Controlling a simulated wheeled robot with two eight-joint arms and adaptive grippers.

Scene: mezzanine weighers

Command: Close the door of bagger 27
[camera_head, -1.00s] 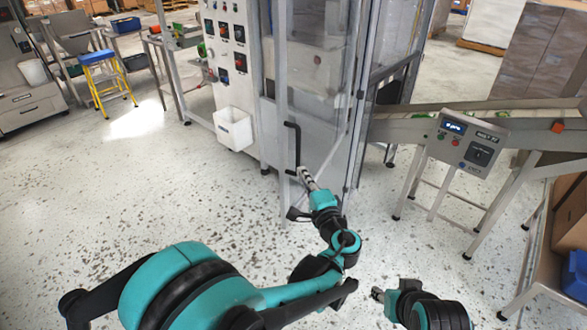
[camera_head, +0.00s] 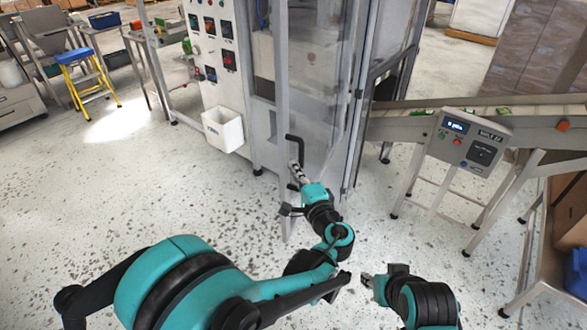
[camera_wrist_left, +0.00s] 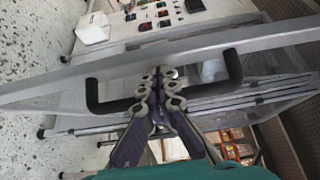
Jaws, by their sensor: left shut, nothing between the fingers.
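The door (camera_head: 318,120) of the bagger is a clear panel in a grey frame, standing ajar at an angle from the cabinet (camera_head: 212,60). Its black bar handle (camera_head: 295,140) is on the free edge post and also spans the left wrist view (camera_wrist_left: 104,106). My left gripper (camera_head: 296,170) is shut and empty at the handle's lower part. In the left wrist view its fingertips (camera_wrist_left: 158,78) lie over the middle of the bar; I cannot tell whether they touch it. My right gripper (camera_head: 367,280) is low at the centre right, away from the door; its fingers are too small to judge.
A white bin (camera_head: 223,130) hangs on the cabinet front. A conveyor with a control box (camera_head: 467,138) stands right of the door. A brown carton (camera_head: 570,225) and a blue object (camera_head: 577,272) are at the right edge. A yellow stepladder (camera_head: 86,80) stands far left. The floor (camera_head: 150,190) at left is clear.

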